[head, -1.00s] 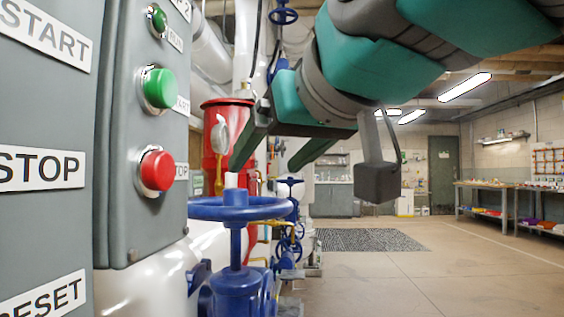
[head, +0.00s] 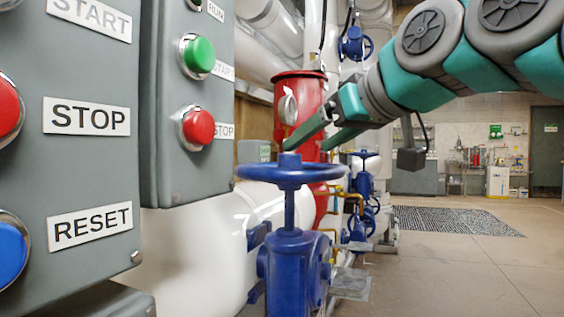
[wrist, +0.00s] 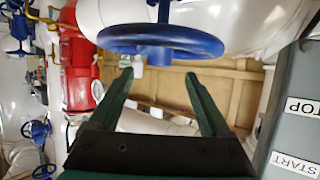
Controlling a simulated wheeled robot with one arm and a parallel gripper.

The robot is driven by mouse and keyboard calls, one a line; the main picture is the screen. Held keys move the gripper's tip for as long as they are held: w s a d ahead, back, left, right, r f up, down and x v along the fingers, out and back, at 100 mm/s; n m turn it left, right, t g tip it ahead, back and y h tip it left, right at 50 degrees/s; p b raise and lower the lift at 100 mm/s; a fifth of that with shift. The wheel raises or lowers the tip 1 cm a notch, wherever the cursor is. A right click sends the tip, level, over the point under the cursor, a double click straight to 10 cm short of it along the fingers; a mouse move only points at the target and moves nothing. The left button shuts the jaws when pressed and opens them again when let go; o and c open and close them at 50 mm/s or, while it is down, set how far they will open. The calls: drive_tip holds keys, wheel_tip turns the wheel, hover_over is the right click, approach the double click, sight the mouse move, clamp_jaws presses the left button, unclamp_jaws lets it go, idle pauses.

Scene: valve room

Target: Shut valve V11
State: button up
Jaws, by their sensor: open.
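A blue valve handwheel (head: 250,172) lies flat on an upright stem above a blue valve body (head: 290,270). No V11 tag is readable, so I cannot tell for sure that this is V11. My gripper (head: 306,147) is open and empty, its two green fingers just above and behind the wheel in the head view. In the wrist view the wheel (wrist: 190,40) lies just beyond the fingertips of my gripper (wrist: 158,76), edge-on, with its hub between them. I see no clear contact. A small white piece (wrist: 138,66) shows near the hub.
Grey control panels (head: 160,190) with buttons stand close on the left. A red cylinder (head: 312,110) and a white pipe (head: 205,225) are behind the wheel. More blue valves (head: 362,185) stand farther back. The floor (head: 450,275) at right is clear.

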sight(297, 155)
drive_tip(key=x, duration=0.8)
drive_tip(key=shift+w+f, duration=0.1)
drive_tip(key=shift+f, duration=0.05)
clamp_jaws()
idle(0.6)
